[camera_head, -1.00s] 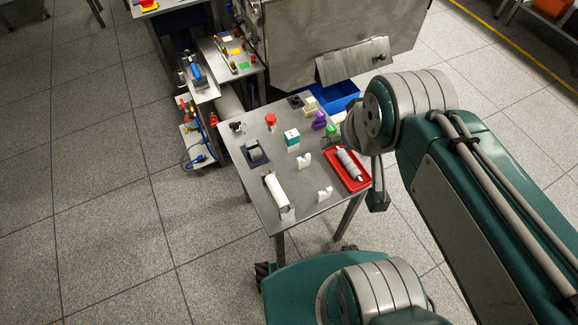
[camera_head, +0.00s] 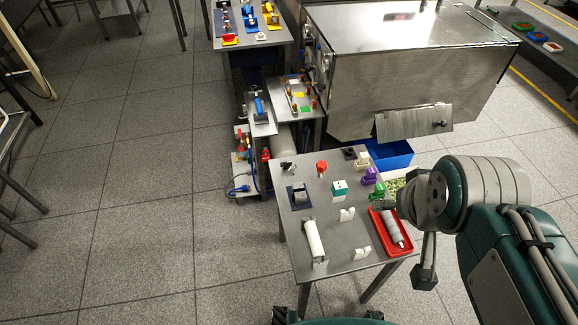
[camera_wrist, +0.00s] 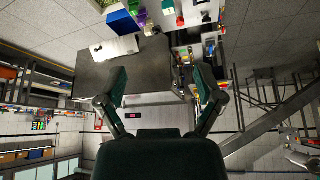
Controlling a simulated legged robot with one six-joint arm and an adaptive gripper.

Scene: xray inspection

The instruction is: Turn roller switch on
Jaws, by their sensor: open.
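Small fittings stand on the grey metal table (camera_head: 348,258), and I cannot tell for certain which is the roller switch. They include a dark plate with a short grey cylinder (camera_head: 300,196), a black knob-like part (camera_head: 288,168), a red knob (camera_head: 321,168) and a teal-and-white block (camera_head: 339,189). A long white roller (camera_head: 314,241) rests on the near left of the table. A grey roller (camera_head: 392,228) lies in a red tray (camera_head: 402,249) at the right edge. My gripper (camera_wrist: 160,75) is open and empty in the wrist view, apart from the fittings.
A large steel machine (camera_head: 400,60) stands behind the table, with a blue bin (camera_head: 393,158) beneath its flap. Side shelves (camera_head: 305,98) with valves and tools stand left of it. The floor (camera_head: 130,220) left of the table is clear.

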